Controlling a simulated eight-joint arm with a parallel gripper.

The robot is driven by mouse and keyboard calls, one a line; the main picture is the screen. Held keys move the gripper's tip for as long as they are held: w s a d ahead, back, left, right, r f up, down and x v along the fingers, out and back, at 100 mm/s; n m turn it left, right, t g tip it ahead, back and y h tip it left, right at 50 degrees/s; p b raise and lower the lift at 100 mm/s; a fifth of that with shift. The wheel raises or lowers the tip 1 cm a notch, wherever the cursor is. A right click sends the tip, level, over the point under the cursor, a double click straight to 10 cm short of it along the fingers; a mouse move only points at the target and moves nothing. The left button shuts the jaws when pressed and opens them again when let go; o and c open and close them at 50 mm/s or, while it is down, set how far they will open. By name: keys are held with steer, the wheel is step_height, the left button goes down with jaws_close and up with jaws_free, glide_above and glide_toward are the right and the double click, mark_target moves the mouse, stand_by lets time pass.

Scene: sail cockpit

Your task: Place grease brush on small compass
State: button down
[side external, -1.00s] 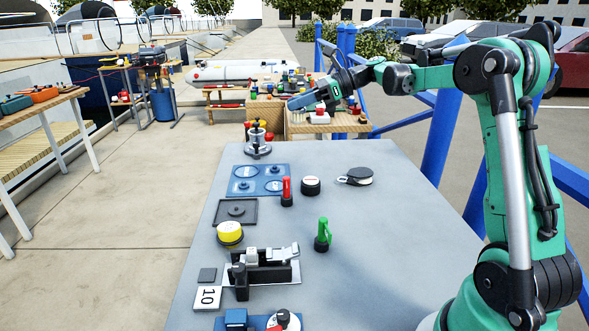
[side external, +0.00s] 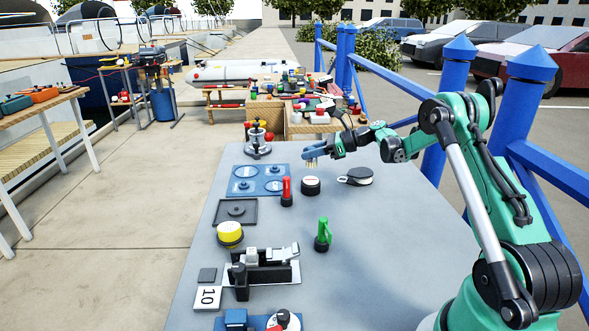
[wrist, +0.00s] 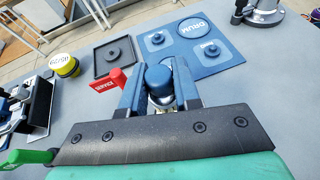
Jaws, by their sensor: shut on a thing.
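My gripper (side external: 312,151) is shut on the grease brush (side external: 311,164), whose pale bristles point down below the fingers. In the wrist view its blue rounded end (wrist: 160,82) shows between the two blue fingers (wrist: 160,92). A low black puck with a pale top (side external: 311,183), which looks like the small compass, sits on the grey table. The brush is above and slightly behind it in the side view, apart from it as far as I can tell.
A red-handled piece (side external: 287,190) stands just left of the puck, and a black disc with a tab (side external: 357,176) lies to its right. A blue panel (side external: 247,188) and a green-handled piece (side external: 322,234) are nearby. The table's right front is clear.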

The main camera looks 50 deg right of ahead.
mark_target(312, 166)
steer(key=shift+f, duration=2)
steer(key=shift+f, duration=0.1)
steer(key=c, duration=0.6)
jaws_free()
steer(key=shift+c, duration=0.2)
